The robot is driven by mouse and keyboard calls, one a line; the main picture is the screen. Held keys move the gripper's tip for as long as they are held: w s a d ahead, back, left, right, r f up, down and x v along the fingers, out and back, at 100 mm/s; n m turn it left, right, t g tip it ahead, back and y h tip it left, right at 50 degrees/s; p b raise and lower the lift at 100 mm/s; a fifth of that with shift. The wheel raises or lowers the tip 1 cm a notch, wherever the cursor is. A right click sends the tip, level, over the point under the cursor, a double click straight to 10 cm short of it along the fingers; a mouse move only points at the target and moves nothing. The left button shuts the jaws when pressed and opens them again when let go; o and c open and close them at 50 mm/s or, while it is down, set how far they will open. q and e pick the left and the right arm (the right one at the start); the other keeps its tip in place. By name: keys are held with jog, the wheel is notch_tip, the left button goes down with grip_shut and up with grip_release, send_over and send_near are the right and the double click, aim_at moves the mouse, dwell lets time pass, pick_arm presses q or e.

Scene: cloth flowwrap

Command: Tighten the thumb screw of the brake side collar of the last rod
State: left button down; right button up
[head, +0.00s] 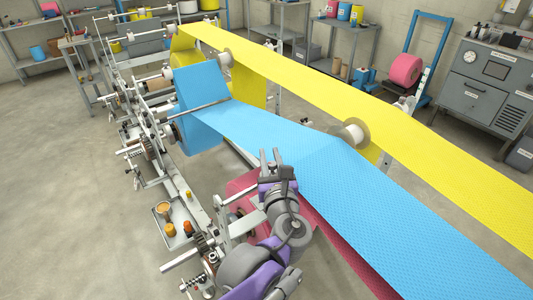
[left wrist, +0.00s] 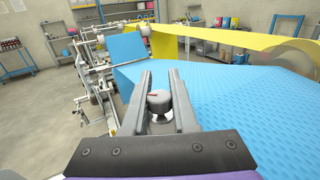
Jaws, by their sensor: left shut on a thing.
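My left gripper (head: 270,157) reaches up from the bottom of the head view, beside the near edge of the blue cloth (head: 240,122). In the left wrist view, its two grey fingers stand on either side of a round grey thumb screw knob (left wrist: 159,100) with a red mark on its top. The gripper is shut on this knob. In the head view, the gripper and arm hide the knob, its collar and the rod. My right gripper is not in view.
A yellow cloth (head: 330,85) runs over rollers behind the blue one. Red cloth (head: 245,187) hangs below the gripper. The machine's frame with shafts and handwheels (head: 135,150) lies left, with a parts tray (head: 163,236).

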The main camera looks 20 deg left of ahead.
pick_arm(q)
jog(key=shift+r+m+t+h, duration=0.15)
jog(key=shift+m+t+h, duration=0.15)
jog(key=shift+m+h, duration=0.3)
jog(key=shift+w+d+m+t+h+p, duration=0.1)
jog(key=shift+d+m+t+h+p, duration=0.1)
jog(key=shift+m+h+p, duration=0.6)
jog(key=shift+w+d+m+t+h+p, duration=0.15)
jog(key=shift+m+h+p, duration=0.4)
jog(key=shift+h, duration=0.6)
jog(key=shift+s+d+m+t+h+p, duration=0.2)
jog(key=shift+m+h+p, duration=0.25)
jog(key=shift+h+p, duration=0.45)
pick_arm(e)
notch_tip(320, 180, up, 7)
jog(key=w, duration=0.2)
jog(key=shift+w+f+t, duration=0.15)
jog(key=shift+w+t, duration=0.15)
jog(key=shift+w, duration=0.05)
pick_arm(q)
jog(key=shift+w, duration=0.15)
jog(key=c, duration=0.7)
grip_release()
jog(key=shift+d, duration=0.1)
jog(key=s, duration=1)
jog(key=shift+s+d, duration=0.15)
jog(key=shift+s, duration=0.25)
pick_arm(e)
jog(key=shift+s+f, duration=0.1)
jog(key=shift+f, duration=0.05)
